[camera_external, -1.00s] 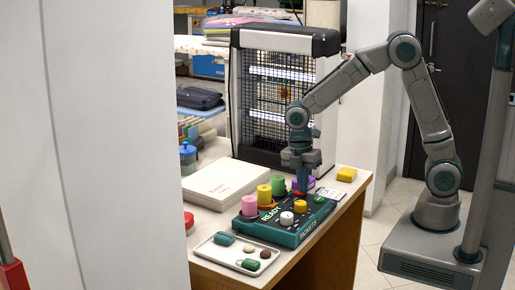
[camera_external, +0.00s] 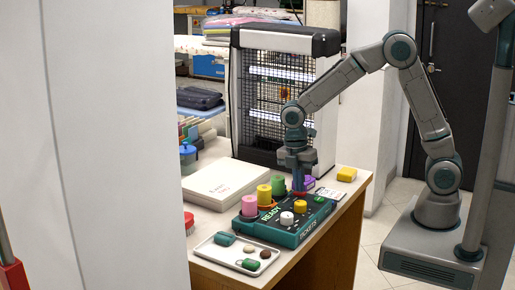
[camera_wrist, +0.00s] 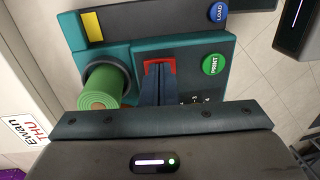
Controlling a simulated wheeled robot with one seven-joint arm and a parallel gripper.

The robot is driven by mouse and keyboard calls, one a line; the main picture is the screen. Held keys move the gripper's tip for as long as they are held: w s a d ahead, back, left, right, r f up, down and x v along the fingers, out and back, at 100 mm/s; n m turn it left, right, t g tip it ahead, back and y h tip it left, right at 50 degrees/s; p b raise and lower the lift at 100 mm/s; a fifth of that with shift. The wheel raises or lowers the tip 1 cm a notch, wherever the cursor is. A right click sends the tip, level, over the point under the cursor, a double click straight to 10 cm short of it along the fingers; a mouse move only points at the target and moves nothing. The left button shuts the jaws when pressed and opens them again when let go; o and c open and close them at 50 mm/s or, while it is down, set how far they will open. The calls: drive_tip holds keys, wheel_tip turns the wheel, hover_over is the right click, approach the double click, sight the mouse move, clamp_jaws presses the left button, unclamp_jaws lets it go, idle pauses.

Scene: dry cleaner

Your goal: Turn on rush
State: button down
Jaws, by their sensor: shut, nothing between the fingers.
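A dark green ticket box (camera_external: 285,236), marked READY and TICKETS, sits on the counter. It also shows in the wrist view (camera_wrist: 122,55). My gripper (camera_external: 299,190) points down at its far part, fingers shut and empty. In the wrist view the fingertips (camera_wrist: 158,68) are at a red-framed part (camera_wrist: 149,66) of the panel and hide its middle; I cannot tell whether they touch it. A green button marked PRINT (camera_wrist: 213,64) and a blue button marked LOAD (camera_wrist: 218,12) lie to the right. No label reading rush is legible.
Pink (camera_external: 249,207), yellow (camera_external: 264,195) and green (camera_external: 278,185) rolls line the box's left side. A tray (camera_external: 215,257) with small items is in front. A white box (camera_external: 213,186) lies left, and a caged heater-like unit (camera_external: 285,95) stands behind.

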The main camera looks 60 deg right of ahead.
sight(294, 193)
drive_tip(key=shift+w+r+p, duration=0.1)
drive_tip(key=shift+r+p, duration=0.45)
drive_tip(key=shift+r, duration=0.05)
wheel_tip(294, 193, up, 13)
drive_tip(key=w+p, duration=0.1)
drive_tip(key=p, duration=0.1)
drive_tip(key=shift+w+f, duration=0.15)
drive_tip(key=shift+w, duration=0.1)
drive_tip(key=shift+s+b, duration=0.65)
drive_tip(key=shift+b, duration=0.05)
drive_tip(key=f, duration=0.4)
drive_tip(key=s+f, duration=0.1)
drive_tip(key=f, duration=0.8)
drive_tip(key=shift+s+f, duration=0.35)
drive_tip(key=shift+f, duration=0.05)
